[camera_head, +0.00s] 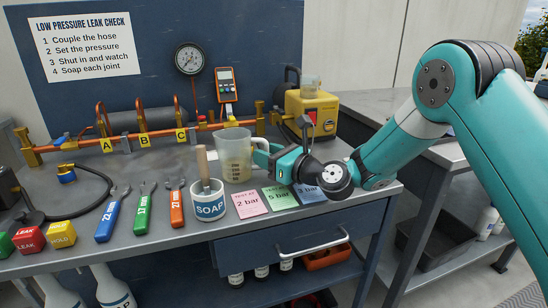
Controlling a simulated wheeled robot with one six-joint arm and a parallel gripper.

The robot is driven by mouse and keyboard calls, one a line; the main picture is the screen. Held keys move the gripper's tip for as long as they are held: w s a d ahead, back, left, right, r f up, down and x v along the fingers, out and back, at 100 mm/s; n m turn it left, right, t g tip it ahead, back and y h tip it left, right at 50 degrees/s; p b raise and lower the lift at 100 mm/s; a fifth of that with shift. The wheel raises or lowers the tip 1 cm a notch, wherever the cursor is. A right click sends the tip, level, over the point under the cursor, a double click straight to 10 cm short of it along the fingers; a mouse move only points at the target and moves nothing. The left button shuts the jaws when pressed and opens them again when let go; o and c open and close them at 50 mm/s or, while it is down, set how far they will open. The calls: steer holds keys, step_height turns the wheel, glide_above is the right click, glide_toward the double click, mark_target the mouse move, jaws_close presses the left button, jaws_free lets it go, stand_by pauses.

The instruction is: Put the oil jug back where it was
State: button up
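The oil jug (234,158) is a clear measuring jug with dark markings, upright at the middle of the bench, behind the soap pot and the coloured cards. I cannot tell whether its base rests on the bench or hangs just above it. My gripper (264,152) comes in from the right and is at the jug's handle side. The handle is largely hidden by the fingers, and I cannot tell whether they are closed on it.
A soap pot (208,203) with a brush stands close in front of the jug. Cards (249,203) lie to its front right. A yellow pump (313,110) with a clear cup on top stands behind right. An orange pipe (85,142) with gauge runs behind. Spanners (146,208) lie left.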

steer(key=b+v, duration=0.2)
steer(key=v, duration=0.9)
steer(key=shift+s+d+r, duration=0.1)
steer(key=shift+d, duration=0.05)
steer(key=shift+s+d+r, duration=0.1)
steer(key=shift+s+d, duration=0.1)
steer(key=shift+s, duration=0.05)
steer(key=s+a+n+g, duration=0.1)
steer(key=n, duration=0.1)
steer(key=s+a+r+n+g, duration=0.1)
steer(key=s+n, duration=0.1)
steer(key=n, duration=0.1)
steer(key=s+a+r+n+g+y, duration=0.1)
steer(key=s+n+g, duration=0.1)
steer(key=shift+a+r+n, duration=0.25)
steer(key=shift+a+n, duration=0.15)
steer(key=s+a+n+g+h, duration=0.2)
steer(key=s+n+g, duration=0.3)
steer(key=s+n, duration=0.5)
steer(key=s+d+n+g+h, duration=0.3)
steer(key=s+d+n+h, duration=0.5)
steer(key=s+n, duration=0.6)
steer(key=shift+s+d+n+h, duration=0.2)
steer(key=shift+d+n+h, duration=0.1)
steer(key=shift+d+n, duration=0.7)
